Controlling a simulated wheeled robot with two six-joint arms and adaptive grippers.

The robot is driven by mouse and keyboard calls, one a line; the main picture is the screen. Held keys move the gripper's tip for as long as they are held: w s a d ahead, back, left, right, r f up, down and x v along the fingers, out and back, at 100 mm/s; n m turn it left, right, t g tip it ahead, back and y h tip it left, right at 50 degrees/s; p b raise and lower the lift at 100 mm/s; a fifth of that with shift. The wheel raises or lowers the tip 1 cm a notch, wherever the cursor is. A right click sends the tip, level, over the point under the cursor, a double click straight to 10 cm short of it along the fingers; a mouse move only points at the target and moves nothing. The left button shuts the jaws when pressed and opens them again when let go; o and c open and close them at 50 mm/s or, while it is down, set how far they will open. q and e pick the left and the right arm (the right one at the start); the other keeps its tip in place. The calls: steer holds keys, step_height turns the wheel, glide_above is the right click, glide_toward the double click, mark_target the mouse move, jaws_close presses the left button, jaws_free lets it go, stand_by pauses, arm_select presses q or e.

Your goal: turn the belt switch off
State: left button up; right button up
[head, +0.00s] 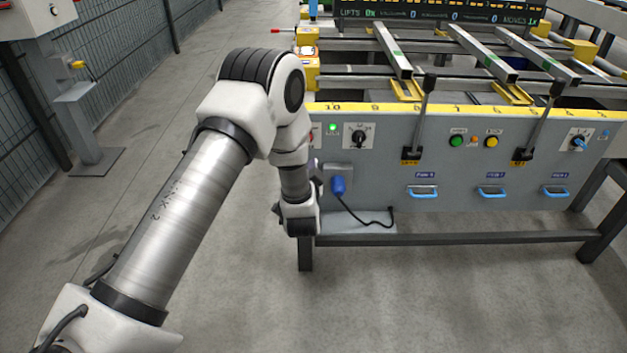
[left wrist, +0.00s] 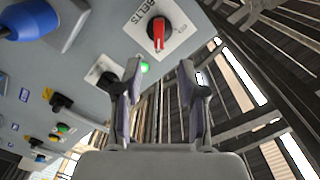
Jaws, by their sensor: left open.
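The belt switch (left wrist: 158,33) is a red rotary knob on a white plate lettered BELTS, in the upper middle of the left wrist view. Its red handle points down in that picture. A lit green lamp (left wrist: 145,67) is beside the plate. My left gripper (left wrist: 160,78) is open and empty, its two fingers apart below the knob in the picture and not touching it. My right gripper is in neither view.
The grey panel (head: 388,186) also carries a black rotary switch (head: 359,136), a blue plug (head: 338,186) with a black cable, two levers, green (head: 456,141) and yellow (head: 491,142) buttons, and blue handles. Roller table rails lie behind. The floor in front is clear.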

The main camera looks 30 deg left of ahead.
arm_select(q)
steer(key=b+x, duration=0.2)
steer(key=x, duration=0.7)
steer(key=shift+f+y+b, duration=0.2)
steer(key=shift+y+b, duration=0.1)
steer(key=shift+b, duration=0.05)
steer(key=shift+a+n, duration=0.15)
steer(key=shift+n, duration=0.15)
jaws_close()
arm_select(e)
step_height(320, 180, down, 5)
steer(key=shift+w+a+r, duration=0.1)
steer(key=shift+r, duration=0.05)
